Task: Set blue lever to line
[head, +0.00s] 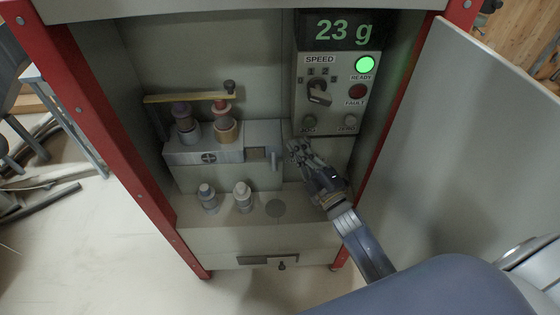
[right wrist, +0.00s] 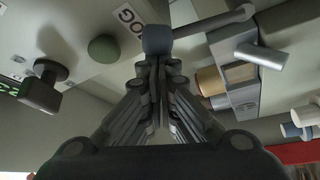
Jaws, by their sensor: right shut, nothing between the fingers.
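A blue-grey lever shows in the right wrist view; its square end (right wrist: 158,40) is just beyond my fingertips, and its arm runs right to a rounded end (right wrist: 243,12). I cannot tell whether the fingers touch it. In the head view my gripper covers most of that spot, below the control panel. No line mark can be made out. My right gripper (head: 297,149) is shut and empty, and it also shows in the right wrist view (right wrist: 158,72). My left gripper is not in view.
The control panel (head: 344,75) has a speed knob (head: 319,92), a lit green lamp (head: 365,64) and a display reading 23 g. A metal block (head: 215,150) with bottles and a yellow bar (head: 190,98) stands left. An open door (head: 470,130) is on the right.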

